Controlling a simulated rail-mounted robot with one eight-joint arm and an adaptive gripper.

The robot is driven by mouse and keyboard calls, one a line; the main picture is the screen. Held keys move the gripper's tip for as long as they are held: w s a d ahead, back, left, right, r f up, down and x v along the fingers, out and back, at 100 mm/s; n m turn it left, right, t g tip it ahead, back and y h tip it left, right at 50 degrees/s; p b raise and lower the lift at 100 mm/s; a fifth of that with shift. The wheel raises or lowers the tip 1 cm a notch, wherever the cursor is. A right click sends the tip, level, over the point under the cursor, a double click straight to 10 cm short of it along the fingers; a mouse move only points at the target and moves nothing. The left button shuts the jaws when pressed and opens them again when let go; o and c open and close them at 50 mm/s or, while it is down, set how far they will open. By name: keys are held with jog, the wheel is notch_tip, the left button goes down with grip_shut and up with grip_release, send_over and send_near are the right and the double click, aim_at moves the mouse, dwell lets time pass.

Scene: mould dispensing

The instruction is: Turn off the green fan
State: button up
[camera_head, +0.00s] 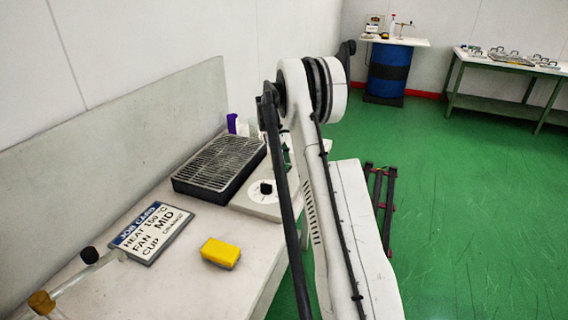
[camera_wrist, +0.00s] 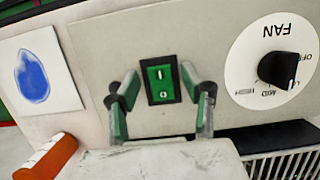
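A green rocker switch (camera_wrist: 161,80) in a black frame sits on a grey panel (camera_wrist: 110,45) in the wrist view. My gripper (camera_wrist: 160,92) is open, its two green-padded fingers apart on either side of the switch in the picture. Nothing is between them but the view of the switch; whether they touch the panel I cannot tell. A white dial marked FAN (camera_wrist: 240,70) with a black knob (camera_wrist: 285,68) is to the right. A white dial (camera_head: 257,196) also shows in the head view beside a dark grille box (camera_head: 215,165). My arm hides the gripper there.
A white card with a blue mark (camera_wrist: 45,70) and an orange object (camera_wrist: 48,155) are left in the wrist view. A job card (camera_head: 150,232) and yellow block (camera_head: 220,252) lie on the bench (camera_head: 190,285). A wall panel (camera_head: 120,145) stands behind.

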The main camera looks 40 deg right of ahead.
jog(key=v, duration=1.2)
dwell(0.3)
